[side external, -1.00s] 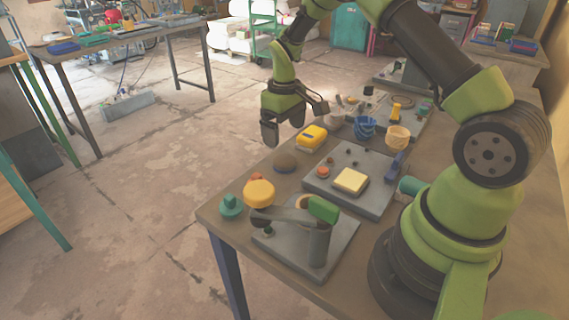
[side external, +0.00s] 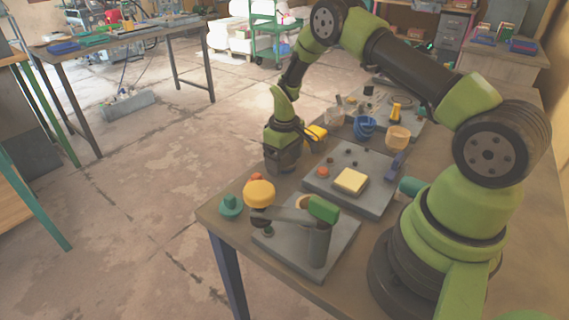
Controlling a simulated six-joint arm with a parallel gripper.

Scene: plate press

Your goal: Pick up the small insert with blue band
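My gripper (side external: 281,166) is low over the left part of the table, pointing down. It covers the spot where a brown rounded piece sits in the earlier frame, so that piece is hidden. Its fingers are dark and seen from the side; I cannot tell whether they are open or hold anything. A yellow block (side external: 317,132) shows partly behind the gripper; a dark blue mark is on its top in the earlier frame. A blue cup-like piece (side external: 364,127) with a lighter stripe stands further right. I cannot tell for sure which piece is the small insert with blue band.
A grey plate (side external: 378,199) with a pale yellow square pad (side external: 350,181) lies right of the gripper. A yellow round piece (side external: 259,193), a teal knob (side external: 230,206) and a tan cup (side external: 397,137) stand nearby.

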